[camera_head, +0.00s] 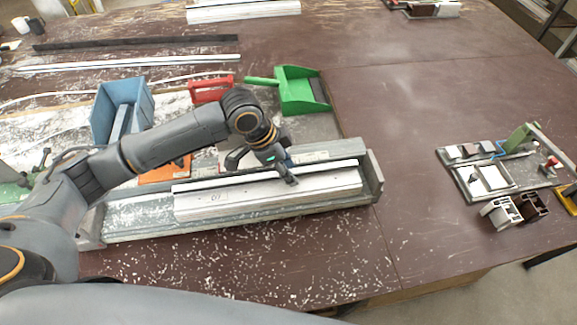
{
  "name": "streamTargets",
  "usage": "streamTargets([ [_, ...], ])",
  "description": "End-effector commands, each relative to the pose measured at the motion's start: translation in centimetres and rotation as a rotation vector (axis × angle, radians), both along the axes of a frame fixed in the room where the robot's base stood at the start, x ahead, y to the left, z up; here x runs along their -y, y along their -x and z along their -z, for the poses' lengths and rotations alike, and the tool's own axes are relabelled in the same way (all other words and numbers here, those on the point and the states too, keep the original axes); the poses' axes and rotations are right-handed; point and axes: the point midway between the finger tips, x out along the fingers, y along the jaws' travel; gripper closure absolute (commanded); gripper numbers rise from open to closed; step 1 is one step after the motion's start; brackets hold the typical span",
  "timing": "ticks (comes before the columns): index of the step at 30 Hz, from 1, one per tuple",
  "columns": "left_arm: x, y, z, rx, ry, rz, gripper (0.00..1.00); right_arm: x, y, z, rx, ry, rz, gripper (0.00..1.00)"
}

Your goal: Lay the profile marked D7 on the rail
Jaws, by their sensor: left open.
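A long white profile (270,195) lies lengthwise along the grey rail (130,218) at the middle of the bench. A small dark marking shows near its left part; it is too small to read with certainty. A dark strip runs along the profile's far edge. My left gripper (268,166) is open just above the profile's far side, right of its middle. One finger is over the profile; I cannot tell whether it touches. My left arm crosses from the left and hides part of the area behind the rail. My right gripper is out of view.
Long profiles (130,62) lie at the far left. A fixture board (485,165) with small parts stands right.

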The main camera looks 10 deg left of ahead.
Motion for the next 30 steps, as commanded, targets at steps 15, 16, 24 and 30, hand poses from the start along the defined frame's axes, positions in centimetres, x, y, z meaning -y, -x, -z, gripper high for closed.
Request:
streamTargets([
  [15,-3.1,1.2,-8.0,0.005,0.0,-0.001,0.55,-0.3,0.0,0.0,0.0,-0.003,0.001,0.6],
  [16,-3.3,1.2,-8.5,0.004,-0.001,-0.001,0.55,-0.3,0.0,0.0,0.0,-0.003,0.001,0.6],
  [24,-4.2,1.7,-11.0,0.002,0.001,-0.001,0.55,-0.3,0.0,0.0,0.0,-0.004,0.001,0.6],
  [30,-4.2,1.7,-11.2,0.001,0.001,0.0,0.55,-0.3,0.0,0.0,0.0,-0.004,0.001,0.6],
])
